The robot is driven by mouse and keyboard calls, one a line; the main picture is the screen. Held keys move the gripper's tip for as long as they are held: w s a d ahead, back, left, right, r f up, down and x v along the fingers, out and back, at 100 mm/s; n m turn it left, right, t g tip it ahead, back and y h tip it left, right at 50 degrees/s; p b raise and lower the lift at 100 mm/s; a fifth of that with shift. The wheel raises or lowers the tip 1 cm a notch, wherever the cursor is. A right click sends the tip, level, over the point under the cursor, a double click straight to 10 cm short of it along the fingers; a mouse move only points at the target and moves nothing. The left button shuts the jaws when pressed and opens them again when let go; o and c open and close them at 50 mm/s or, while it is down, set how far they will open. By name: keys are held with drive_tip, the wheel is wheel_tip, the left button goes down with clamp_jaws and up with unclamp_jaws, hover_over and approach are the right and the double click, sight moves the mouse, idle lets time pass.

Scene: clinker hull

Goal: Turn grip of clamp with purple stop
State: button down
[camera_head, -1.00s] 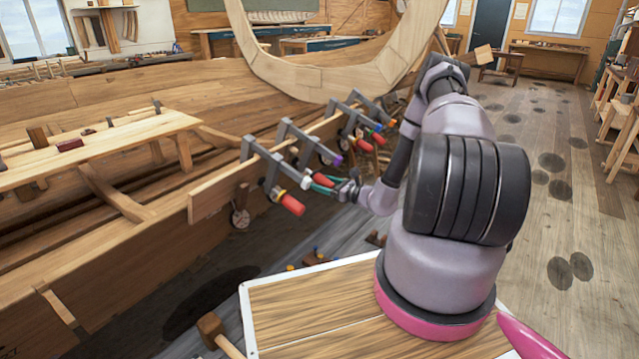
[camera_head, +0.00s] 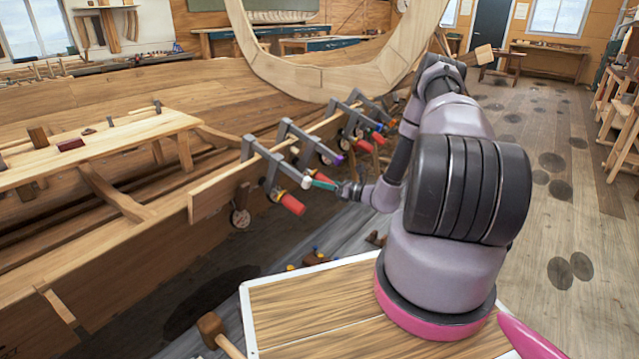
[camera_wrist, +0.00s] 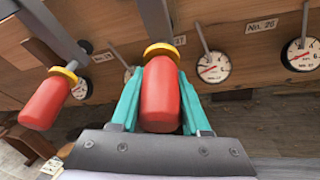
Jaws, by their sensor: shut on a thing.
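Several grey clamps sit in a row along the plank edge. The clamp with the purple stop (camera_head: 337,159) is second from the near end, its bar (camera_head: 303,137) reaching out from the plank. My gripper (camera_head: 321,183) is at the red grip below that stop; its teal fingers hide most of the grip in the head view. In the wrist view, the teal fingers of my gripper (camera_wrist: 160,105) are shut on the red grip (camera_wrist: 160,92), one on each side. A yellow collar (camera_wrist: 160,50) shows at its far end. The purple stop does not show there.
The near clamp's red grip (camera_head: 292,205) hangs close by; a red grip (camera_wrist: 48,102) is left of my fingers in the wrist view. Farther clamps with a blue stop (camera_head: 378,127) and an orange one stand beyond. Round dials (camera_wrist: 213,67) line the hull side.

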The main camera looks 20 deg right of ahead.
drive_tip(key=m+g+y, duration=0.1)
drive_tip(key=m+y, duration=0.1)
drive_tip(key=shift+s+m, duration=0.15)
drive_tip(key=shift+m, duration=0.25)
drive_tip(key=shift+r, duration=0.1)
idle(0.3)
drive_tip(key=shift+c, duration=1.8)
unclamp_jaws()
drive_tip(key=v, duration=1)
drive_tip(key=shift+d, duration=0.35)
drive_tip(key=shift+s, duration=0.15)
